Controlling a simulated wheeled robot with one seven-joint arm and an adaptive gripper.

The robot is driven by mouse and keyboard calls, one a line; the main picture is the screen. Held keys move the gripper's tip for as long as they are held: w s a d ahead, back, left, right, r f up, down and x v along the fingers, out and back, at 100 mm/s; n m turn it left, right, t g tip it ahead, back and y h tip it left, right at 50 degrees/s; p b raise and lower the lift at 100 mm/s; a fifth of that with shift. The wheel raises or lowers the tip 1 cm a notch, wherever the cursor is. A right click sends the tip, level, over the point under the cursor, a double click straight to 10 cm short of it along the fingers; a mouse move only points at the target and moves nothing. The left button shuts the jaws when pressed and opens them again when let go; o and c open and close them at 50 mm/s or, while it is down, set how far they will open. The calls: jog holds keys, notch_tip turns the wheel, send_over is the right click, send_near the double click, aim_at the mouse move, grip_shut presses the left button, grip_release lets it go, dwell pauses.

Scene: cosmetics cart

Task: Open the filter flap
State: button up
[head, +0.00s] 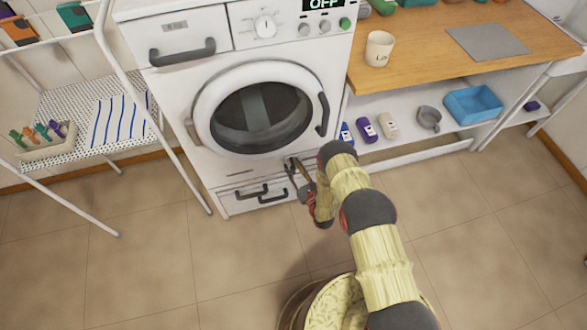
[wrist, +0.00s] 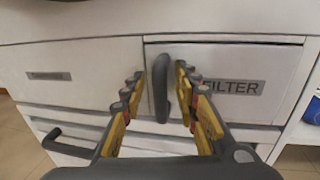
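The filter flap (wrist: 215,60) is a white panel marked FILTER, low on the front of the white washing machine (head: 170,110). It looks shut, flush with the front. Its dark upright handle (wrist: 160,88) is at the flap's left edge in the wrist view. My gripper (wrist: 157,76) is open, with one finger on each side of the handle. A gap shows on the left of the handle and a narrower one on the right. In the head view my gripper (head: 294,170) is at the machine's lower right front, and it and my arm hide much of the flap.
Below the flap is a drawer front with dark handles (head: 250,191). The round door (head: 213,105) above is shut and the display (head: 324,3) reads OFF. Bottles (head: 367,130) stand on a low shelf to the right. A wire rack (head: 82,98) stands left. The floor in front is clear.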

jog(key=shift+c, duration=0.3)
jog(key=c, duration=0.7)
jog(key=shift+a, duration=0.1)
grip_shut()
